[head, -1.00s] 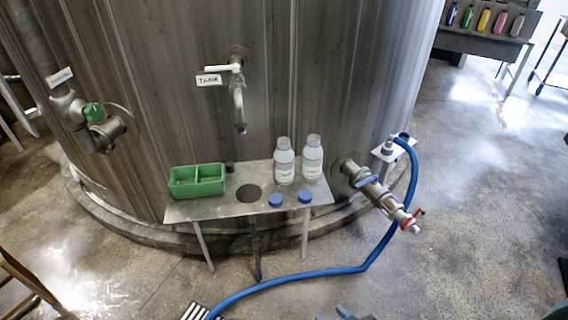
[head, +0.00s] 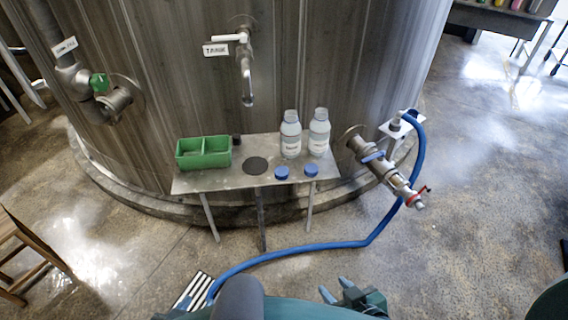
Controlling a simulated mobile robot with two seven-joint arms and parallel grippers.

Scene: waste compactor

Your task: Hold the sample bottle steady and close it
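Two white sample bottles, the left one (head: 291,136) and the right one (head: 319,134), stand upright side by side on a small metal shelf (head: 221,182) against the tank. Two blue caps, the left one (head: 282,173) and the right one (head: 311,170), lie on the shelf in front of them. Both bottles appear to have pale necks with no blue cap on. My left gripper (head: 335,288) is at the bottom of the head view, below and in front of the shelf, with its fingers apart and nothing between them. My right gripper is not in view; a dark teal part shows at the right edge.
A green divided box (head: 203,152) sits on the shelf's left, beside a round dark opening (head: 255,166). A tap (head: 246,80) hangs above. A valve (head: 386,171) juts out at right. A blue hose (head: 300,248) crosses the floor in front.

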